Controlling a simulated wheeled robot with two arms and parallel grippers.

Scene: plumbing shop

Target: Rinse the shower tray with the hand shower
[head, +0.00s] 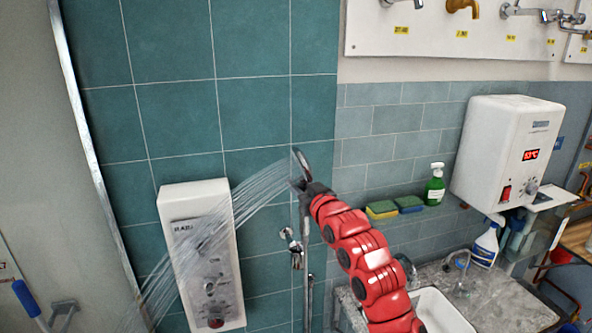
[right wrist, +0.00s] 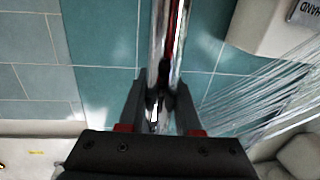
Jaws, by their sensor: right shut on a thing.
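My right gripper (head: 312,188) is shut on the hand shower (head: 302,163), up against the teal tiled wall. In the right wrist view the two dark fingers (right wrist: 160,103) close on its chrome handle (right wrist: 166,40). Water (head: 215,230) sprays from the head in a fan, down and to the left, passing in front of a white wall unit (head: 197,255). Where the water lands is out of frame, and I cannot make out the shower tray. My left gripper is not in view.
A riser rail with a chrome valve (head: 296,250) stands below my right gripper. At right are a white sink (head: 440,312), sponges (head: 382,209), a green soap bottle (head: 434,185) and a water heater (head: 507,150). A glass panel edge (head: 85,130) runs down the left.

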